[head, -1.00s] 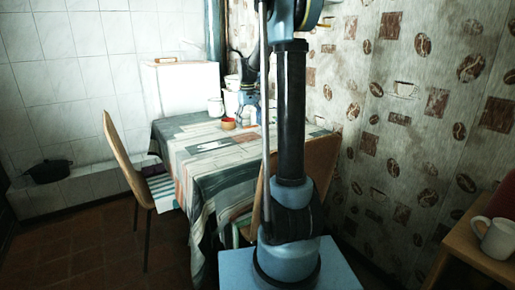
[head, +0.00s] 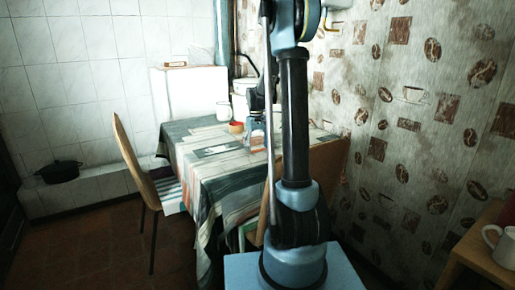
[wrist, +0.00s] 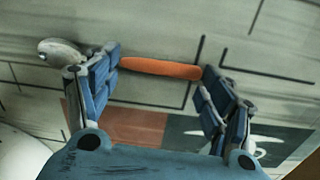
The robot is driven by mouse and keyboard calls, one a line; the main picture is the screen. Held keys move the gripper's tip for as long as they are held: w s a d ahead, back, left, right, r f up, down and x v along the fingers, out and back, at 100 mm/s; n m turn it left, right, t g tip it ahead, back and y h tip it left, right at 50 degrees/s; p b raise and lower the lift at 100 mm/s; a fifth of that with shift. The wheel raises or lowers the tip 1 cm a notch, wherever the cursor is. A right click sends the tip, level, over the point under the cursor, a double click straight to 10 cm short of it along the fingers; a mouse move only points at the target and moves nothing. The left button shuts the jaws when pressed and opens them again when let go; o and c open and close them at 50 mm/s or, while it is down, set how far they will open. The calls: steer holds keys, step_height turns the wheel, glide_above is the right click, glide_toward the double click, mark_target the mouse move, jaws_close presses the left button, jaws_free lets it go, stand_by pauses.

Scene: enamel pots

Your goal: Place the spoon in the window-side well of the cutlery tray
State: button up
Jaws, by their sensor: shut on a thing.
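In the wrist view, the spoon lies across my gripper (wrist: 160,88): its orange handle (wrist: 160,68) spans between the two blue fingers, and its metal bowl (wrist: 62,52) shows beyond the left finger. My gripper is shut on the spoon with its fingers far apart; the contact points are partly hidden. The patterned tablecloth is behind the spoon; I cannot tell the gap. In the head view, my arm hides much of the gripper over the table. I cannot make out the cutlery tray for certain; a pale dark-edged flat patch (head: 217,150) shows on the table.
Chairs stand at the table's left (head: 134,160) and right (head: 325,165). A dark pot (head: 60,171) sits on the tiled ledge. A mug (head: 500,245) is at far right.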

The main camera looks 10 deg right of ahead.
steer(key=o, duration=1.1)
